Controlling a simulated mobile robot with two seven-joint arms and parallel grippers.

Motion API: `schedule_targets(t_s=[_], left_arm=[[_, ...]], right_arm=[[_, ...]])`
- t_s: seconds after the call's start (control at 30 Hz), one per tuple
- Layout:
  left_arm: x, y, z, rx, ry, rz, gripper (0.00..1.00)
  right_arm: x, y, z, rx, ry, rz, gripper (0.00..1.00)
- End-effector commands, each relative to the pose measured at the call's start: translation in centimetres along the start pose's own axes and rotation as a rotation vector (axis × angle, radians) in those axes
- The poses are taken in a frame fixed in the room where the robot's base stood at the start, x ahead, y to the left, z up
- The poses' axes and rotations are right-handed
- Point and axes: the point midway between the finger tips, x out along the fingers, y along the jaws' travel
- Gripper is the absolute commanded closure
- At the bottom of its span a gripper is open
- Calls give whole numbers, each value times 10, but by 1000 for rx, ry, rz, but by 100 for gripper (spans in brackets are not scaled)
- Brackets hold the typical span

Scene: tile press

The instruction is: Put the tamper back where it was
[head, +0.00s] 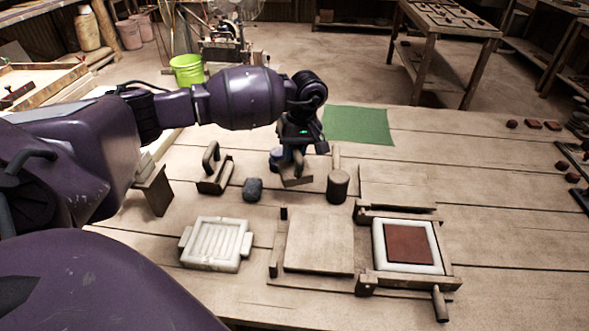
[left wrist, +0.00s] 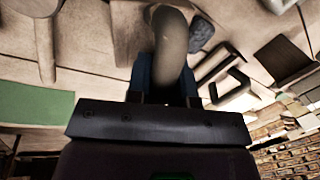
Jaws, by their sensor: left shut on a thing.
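My left gripper (head: 297,156) is shut on the handle of the tamper, whose brown wooden block (head: 297,181) shows just below the fingers, toward the back of the bench. In the left wrist view, the rounded grey handle (left wrist: 170,45) stands between the blue-edged fingers, with the dark block behind it. The gripper hides most of the handle in the head view. The block is at or just above the bench top; I cannot tell whether it touches. My right gripper is not in view.
A handled block (head: 213,183) and a grey-blue lump (head: 253,189) lie left of the tamper. A green mat (head: 358,124) lies behind. In front are a white mould (head: 217,245) and the press (head: 410,282) with a red tile (head: 408,244).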

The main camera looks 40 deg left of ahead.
Motion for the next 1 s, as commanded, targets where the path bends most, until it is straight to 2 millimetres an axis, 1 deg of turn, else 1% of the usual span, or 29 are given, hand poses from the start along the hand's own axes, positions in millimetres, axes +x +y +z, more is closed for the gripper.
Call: schedule_targets(t_s=[0.07,0.17,0.4,0.5,0.77,1.0], left_arm=[[1,1,0,0,1,2,100],[9,2,0,1,0,1,100],[46,10,1,1,-4,-1,100],[56,11,0,0,-2,-1,100],[55,12,0,0,1,2,100],[61,13,0,1,1,1,100]], right_arm=[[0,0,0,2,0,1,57],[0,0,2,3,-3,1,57],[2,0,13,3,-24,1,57],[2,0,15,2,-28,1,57],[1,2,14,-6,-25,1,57],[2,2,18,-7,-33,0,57]])
